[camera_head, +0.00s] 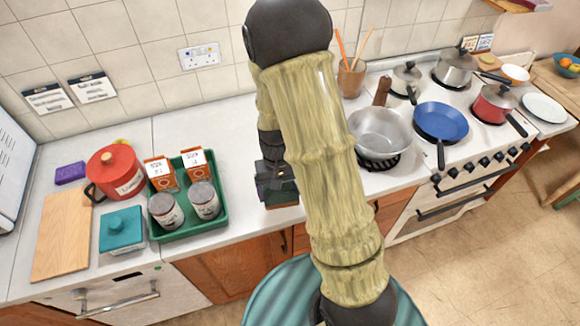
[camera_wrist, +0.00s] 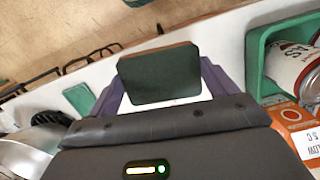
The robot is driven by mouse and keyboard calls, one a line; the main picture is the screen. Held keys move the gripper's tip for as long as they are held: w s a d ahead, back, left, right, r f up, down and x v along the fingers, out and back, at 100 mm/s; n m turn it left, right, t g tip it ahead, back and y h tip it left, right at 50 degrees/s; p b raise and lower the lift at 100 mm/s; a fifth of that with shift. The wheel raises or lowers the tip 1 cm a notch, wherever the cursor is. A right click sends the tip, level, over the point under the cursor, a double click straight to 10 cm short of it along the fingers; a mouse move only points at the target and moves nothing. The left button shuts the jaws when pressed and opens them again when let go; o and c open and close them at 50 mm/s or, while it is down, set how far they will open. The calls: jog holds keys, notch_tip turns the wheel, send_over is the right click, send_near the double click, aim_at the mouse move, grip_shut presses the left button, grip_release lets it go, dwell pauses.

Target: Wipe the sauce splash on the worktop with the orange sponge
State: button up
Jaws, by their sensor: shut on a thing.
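My gripper (camera_wrist: 160,84) points down over the worktop (camera_wrist: 225,42) between the green tray and the hob; in the head view my gripper (camera_head: 278,188) is partly behind my arm. Its purple fingers are shut on the orange sponge (camera_wrist: 158,74), whose dark green face and thin orange-brown edge show in the wrist view. In the head view an orange-brown strip of the sponge (camera_head: 285,205) shows below the fingers, near the worktop's front edge. I cannot tell whether it touches the surface. No sauce splash is visible; my arm and gripper hide part of the worktop.
A green tray (camera_head: 197,233) with cartons and tins stands to the left. Beyond it are a red pot (camera_head: 115,170), a teal dish (camera_head: 122,230), a purple sponge (camera_head: 70,172) and a board (camera_head: 62,235). A pan (camera_head: 380,132) on the hob lies right. A flat teal object (camera_wrist: 79,98) is unclear.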

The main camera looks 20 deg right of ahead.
jog(key=shift+d, duration=0.1)
dwell(0.3)
jog(key=shift+w+d+r+p, duration=0.1)
jog(key=shift+w+p, duration=0.25)
jog(key=w+n+p, duration=0.1)
jog(key=w, duration=0.1)
jog(key=w+d+n+p, duration=0.1)
jog(key=w+n, duration=0.1)
jog(key=w, duration=0.1)
jog(key=shift+w+d+n+h+p, duration=0.2)
jog(key=shift+w+n+h+p, duration=0.1)
jog(key=shift+w+p, duration=0.05)
jog(key=shift+f, duration=0.2)
